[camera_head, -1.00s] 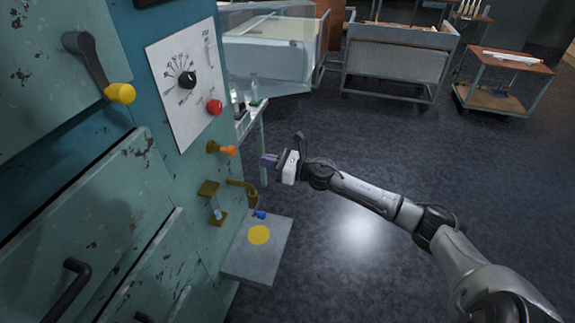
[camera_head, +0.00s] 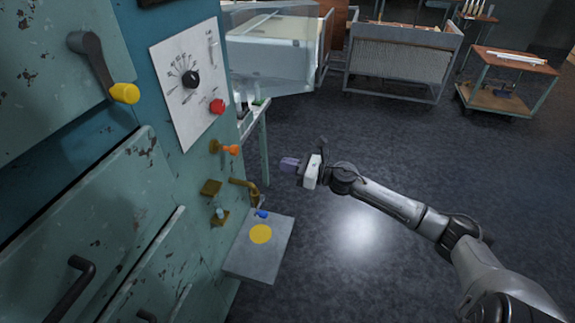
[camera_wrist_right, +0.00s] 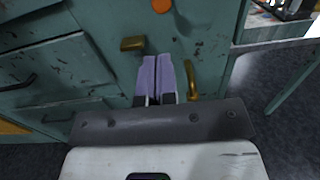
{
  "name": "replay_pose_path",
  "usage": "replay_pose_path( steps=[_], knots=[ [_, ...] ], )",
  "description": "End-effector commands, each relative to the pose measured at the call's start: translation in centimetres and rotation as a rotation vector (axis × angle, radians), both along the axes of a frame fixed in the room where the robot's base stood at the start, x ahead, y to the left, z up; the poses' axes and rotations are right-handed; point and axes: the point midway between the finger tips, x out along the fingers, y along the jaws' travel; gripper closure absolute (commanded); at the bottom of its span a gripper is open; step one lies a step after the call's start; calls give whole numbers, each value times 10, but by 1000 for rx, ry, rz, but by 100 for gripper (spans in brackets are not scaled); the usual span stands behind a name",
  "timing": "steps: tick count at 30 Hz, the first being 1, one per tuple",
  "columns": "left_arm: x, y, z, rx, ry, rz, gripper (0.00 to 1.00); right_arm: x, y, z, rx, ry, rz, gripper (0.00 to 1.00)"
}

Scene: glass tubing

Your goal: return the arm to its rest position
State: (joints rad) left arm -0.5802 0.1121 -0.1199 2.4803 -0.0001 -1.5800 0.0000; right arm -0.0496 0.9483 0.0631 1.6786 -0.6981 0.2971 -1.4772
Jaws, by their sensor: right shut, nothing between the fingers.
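My right gripper (camera_head: 290,164) reaches in from the right in the head view, with the arm stretched out over the dark floor. Its purple fingers point left toward the teal cabinet and stand apart from it. In the right wrist view the two fingers (camera_wrist_right: 160,76) lie side by side, shut, with nothing between them. They show in front of the cabinet face (camera_wrist_right: 85,60), between two brass fittings. My left gripper is in neither view.
The teal cabinet (camera_head: 95,205) fills the left, with a yellow-knobbed lever (camera_head: 124,93), a dial panel (camera_head: 187,82), an orange-handled valve (camera_head: 230,149) and a brass spout (camera_head: 246,188). A grey shelf (camera_head: 255,265) with a yellow disc juts out below. Carts (camera_head: 400,62) stand behind. Floor right is clear.

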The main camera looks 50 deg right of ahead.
Motion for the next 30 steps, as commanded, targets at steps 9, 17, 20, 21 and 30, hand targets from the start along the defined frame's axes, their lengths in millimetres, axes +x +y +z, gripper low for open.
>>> replay_pose_path(
  steps=[9, 17, 20, 21, 30],
  knots=[
    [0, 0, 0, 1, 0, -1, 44, 0, 0, 0, 0, 0, 0, 100],
    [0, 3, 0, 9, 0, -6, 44, 3, -10, 1, 188, 55, -56, 100],
    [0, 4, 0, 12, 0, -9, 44, 9, -38, 4, 425, 75, -217, 100],
    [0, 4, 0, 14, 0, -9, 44, 10, -51, 5, 538, 72, -291, 100],
    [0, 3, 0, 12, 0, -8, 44, -15, -82, 19, 1413, -80, -686, 100]
  ],
)
